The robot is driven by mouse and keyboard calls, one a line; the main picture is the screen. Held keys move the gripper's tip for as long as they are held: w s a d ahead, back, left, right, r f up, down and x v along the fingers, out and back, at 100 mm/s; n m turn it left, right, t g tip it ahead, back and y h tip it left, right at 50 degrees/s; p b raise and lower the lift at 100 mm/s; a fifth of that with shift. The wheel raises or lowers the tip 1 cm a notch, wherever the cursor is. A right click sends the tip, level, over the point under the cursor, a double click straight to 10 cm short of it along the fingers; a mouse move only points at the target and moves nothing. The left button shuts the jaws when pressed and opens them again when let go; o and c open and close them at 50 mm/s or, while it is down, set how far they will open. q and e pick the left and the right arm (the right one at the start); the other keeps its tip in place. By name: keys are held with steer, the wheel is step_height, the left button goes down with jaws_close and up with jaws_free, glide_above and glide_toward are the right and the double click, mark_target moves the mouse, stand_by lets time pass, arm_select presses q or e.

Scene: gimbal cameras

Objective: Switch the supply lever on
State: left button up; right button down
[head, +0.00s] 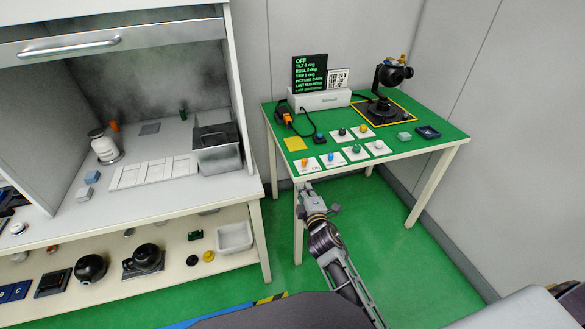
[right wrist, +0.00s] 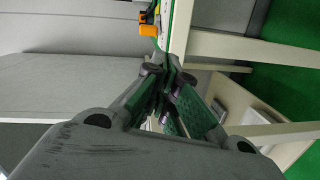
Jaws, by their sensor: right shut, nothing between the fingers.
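An orange lever (head: 305,162) stands on a white plate at the front left corner of the green-topped table (head: 400,146). Small lettering beside it seems to read "ON"; I cannot tell the lever's exact position. A black display (head: 309,75) at the back of the table reads "OFF" in green. My right gripper (head: 305,187) is at the table's front edge, just below the lever in the head view and apart from it. Its fingers (right wrist: 168,75) are shut and empty in the right wrist view, with an orange part (right wrist: 148,30) beyond them. My left gripper is not in view.
Several plates with coloured knobs, including a blue one (head: 330,157) and a green one (head: 356,149), sit right of the lever. A black gimbal camera (head: 385,92) stands at the back right. A white cabinet (head: 240,120) is close on the left.

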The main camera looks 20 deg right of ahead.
mark_target(296, 173)
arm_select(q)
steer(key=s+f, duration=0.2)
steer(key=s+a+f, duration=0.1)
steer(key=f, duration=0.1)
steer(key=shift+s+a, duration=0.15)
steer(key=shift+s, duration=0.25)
arm_select(e)
steer(key=a+n, duration=0.1)
steer(key=w+a+n+y, duration=0.1)
steer(key=a+r+n+t+y, duration=0.1)
steer(key=shift+w+a, duration=0.2)
steer(key=shift+w, duration=0.2)
steer(key=shift+w, duration=0.1)
steer(key=w, duration=0.3)
steer(key=w+d, duration=0.1)
steer(key=w, duration=0.5)
steer(key=shift+w+d+r, duration=0.1)
steer(key=shift+w+d, duration=0.05)
steer(key=shift+d, duration=0.05)
steer(key=shift+s+d, duration=0.3)
steer(key=shift+d, duration=0.5)
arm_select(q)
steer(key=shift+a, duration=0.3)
arm_select(e)
steer(key=shift+d, duration=0.2)
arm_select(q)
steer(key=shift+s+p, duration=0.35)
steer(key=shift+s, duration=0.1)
arm_select(e)
steer(key=shift+n, duration=0.3)
